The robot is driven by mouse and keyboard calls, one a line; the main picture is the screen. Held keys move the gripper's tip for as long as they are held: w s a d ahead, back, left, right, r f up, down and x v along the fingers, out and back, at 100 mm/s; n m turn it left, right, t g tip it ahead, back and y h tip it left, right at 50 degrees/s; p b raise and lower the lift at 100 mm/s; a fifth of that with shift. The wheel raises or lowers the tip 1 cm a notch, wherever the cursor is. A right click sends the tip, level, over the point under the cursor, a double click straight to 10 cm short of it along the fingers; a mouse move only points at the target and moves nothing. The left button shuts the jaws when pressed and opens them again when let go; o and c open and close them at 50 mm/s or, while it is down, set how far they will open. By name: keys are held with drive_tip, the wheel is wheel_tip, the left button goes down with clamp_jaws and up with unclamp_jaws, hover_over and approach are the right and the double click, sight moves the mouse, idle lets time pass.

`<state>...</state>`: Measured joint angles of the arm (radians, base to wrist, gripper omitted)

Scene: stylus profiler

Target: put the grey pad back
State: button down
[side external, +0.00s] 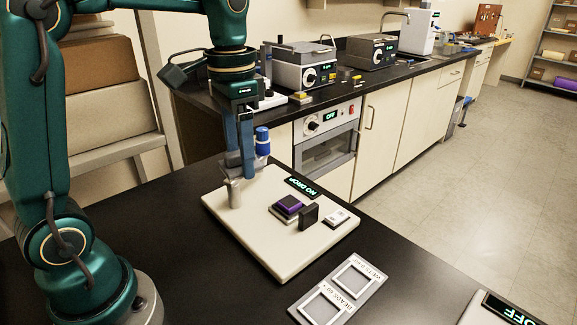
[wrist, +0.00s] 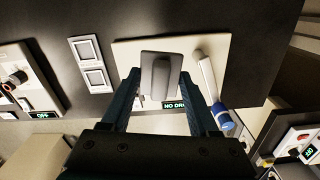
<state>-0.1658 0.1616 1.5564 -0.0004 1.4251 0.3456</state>
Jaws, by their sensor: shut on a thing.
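The grey pad (wrist: 147,75) sits between the two fingertips of my gripper (wrist: 160,78) in the wrist view, as a flat dark grey piece with a raised ridge along its middle. The gripper is shut on it. In the side view my gripper (side external: 238,172) points down over the left part of a pale base plate (side external: 280,262); I cannot make out the pad clearly there. Two white square outlines (side external: 354,277) on a labelled grey card lie right of the plate. The card also shows in the wrist view (wrist: 90,62).
A purple-topped block (side external: 287,205), a dark upright block (side external: 308,216) and a small white block (side external: 336,218) stand on the plate. A blue-capped part (side external: 262,140) rises close behind my fingers. A "NO DROP" display (side external: 302,187) lies at the plate's far edge.

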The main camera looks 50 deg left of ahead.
drive_tip(key=s+a+f+n, duration=0.1)
drive_tip(key=s+a+f, duration=0.1)
drive_tip(key=a, duration=0.7)
drive_tip(key=s+a+f, duration=0.2)
drive_tip(key=a, duration=0.7)
drive_tip(key=s+a+f+n, duration=0.1)
drive_tip(key=s+a+f, duration=0.1)
drive_tip(key=a, duration=0.7)
hover_over(212, 184)
wheel_tip(212, 184, down, 7)
drive_tip(key=shift+w+f, duration=0.1)
drive_tip(key=shift+f, duration=1.95)
drive_tip(key=shift+c, duration=0.7)
unclamp_jaws()
drive_tip(key=shift+f, duration=0.1)
